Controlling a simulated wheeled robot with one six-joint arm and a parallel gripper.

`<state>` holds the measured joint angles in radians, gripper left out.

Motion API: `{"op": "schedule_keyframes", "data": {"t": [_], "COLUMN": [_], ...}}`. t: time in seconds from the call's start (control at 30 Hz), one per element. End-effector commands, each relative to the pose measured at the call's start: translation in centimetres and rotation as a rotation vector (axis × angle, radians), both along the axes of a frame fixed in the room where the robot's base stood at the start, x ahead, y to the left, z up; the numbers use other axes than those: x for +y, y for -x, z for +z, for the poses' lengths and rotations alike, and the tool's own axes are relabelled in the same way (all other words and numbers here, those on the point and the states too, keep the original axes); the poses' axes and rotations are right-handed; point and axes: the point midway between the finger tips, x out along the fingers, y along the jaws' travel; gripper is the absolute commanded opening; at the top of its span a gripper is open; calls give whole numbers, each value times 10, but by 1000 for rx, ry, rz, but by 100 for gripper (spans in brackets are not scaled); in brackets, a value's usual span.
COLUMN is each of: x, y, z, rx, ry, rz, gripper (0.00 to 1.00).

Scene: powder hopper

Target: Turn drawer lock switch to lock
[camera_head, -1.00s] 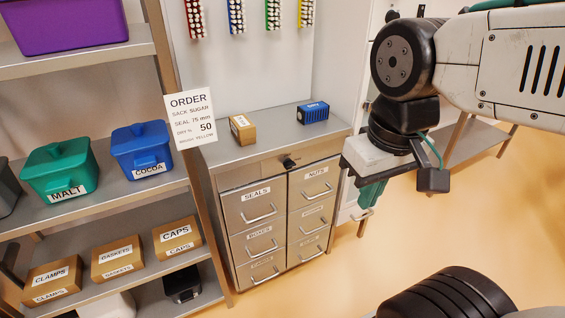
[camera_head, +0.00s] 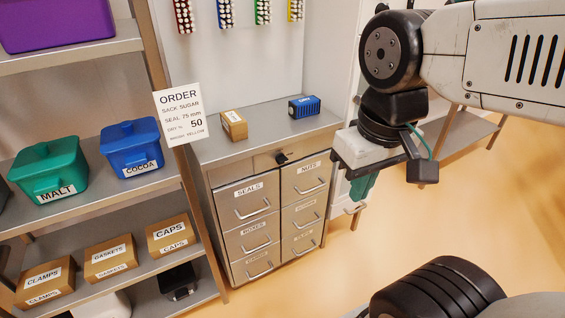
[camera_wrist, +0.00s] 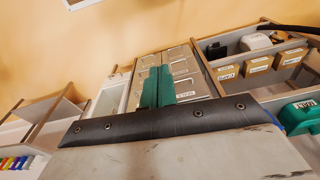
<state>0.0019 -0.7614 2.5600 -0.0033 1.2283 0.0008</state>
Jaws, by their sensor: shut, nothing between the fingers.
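The drawer lock switch (camera_head: 282,158) is a small black knob on the top front strip of the metal drawer cabinet (camera_head: 262,163), above the labelled drawers. Which way it is set is too small to tell. My gripper (camera_head: 360,190) has green fingers and points down, to the right of the cabinet and apart from it. The green fingers also show in the wrist view (camera_wrist: 157,88), held together and empty, with the cabinet drawers (camera_wrist: 182,65) behind them. The switch cannot be made out in the wrist view.
A cardboard box (camera_head: 234,125) and a blue box (camera_head: 304,107) sit on the cabinet top. An order sign (camera_head: 180,113) stands at its left. A shelf with bins, such as the blue COCOA bin (camera_head: 130,147), is at the left. The floor at right (camera_head: 480,220) is clear.

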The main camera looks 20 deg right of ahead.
Motion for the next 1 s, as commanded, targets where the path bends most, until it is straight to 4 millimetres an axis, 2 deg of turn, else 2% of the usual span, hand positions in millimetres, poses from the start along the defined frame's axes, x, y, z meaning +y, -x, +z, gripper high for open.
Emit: {"op": "schedule_keyframes", "data": {"t": [0.03, 0.2, 0.23, 0.37, 0.57, 0.77, 1.0], "x": [0, -3, -5, -12, -32, -55, -81], "y": [0, -4, -5, -15, -57, -112, -178], "z": [0, -10, -14, -38, -91, -159, -253], "rx": [0, 52, 74, 206, 282, 224, 52], "ry": [0, 0, -1, -2, 16, 38, 53], "rz": [0, -18, -23, -50, -79, -82, -55], "gripper": [8, 56, 58, 58, 58, 58, 58]}}
